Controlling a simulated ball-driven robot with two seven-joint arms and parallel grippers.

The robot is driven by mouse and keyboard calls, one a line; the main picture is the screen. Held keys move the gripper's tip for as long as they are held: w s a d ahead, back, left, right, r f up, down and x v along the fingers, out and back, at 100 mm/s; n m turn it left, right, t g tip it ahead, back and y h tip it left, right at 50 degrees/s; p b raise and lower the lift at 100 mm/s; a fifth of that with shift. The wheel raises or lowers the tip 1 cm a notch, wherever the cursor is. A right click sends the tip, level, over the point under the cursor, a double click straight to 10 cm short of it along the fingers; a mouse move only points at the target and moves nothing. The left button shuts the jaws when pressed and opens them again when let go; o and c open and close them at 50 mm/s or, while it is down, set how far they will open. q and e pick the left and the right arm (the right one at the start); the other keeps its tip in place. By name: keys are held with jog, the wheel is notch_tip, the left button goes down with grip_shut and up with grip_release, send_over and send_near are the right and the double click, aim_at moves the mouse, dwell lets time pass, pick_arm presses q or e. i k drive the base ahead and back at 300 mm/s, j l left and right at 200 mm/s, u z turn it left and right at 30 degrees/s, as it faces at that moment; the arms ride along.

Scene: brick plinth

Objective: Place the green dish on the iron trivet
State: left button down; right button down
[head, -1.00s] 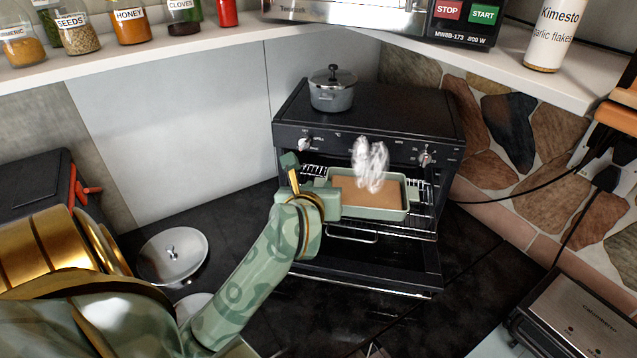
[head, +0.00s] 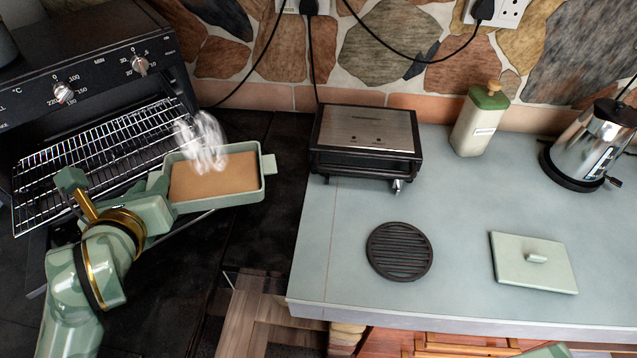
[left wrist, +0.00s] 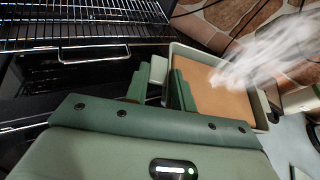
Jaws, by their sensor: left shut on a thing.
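The green dish (head: 232,198), a rectangular pan with a brown filling and whitish steam above it, is at the left of the head view, in front of the oven rack. My left gripper (head: 160,193) is shut on the handle at its left end and holds it roughly level. In the left wrist view the fingers (left wrist: 160,84) close at the near end of the dish (left wrist: 262,108). The iron trivet (head: 399,251), round, black and slatted, lies empty on the pale counter, right of the dish.
The open oven with its wire rack (head: 105,150) is at the left. A contact grill (head: 366,140) stands behind the trivet. A green lid (head: 534,262) lies right of it. A bottle (head: 480,120) and kettle (head: 590,145) stand farther back. The counter around the trivet is clear.

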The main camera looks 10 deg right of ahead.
aim_at(401, 249)
jog(key=k+z, duration=0.55)
jog(key=k, duration=0.2)
jog(key=z, duration=1.05)
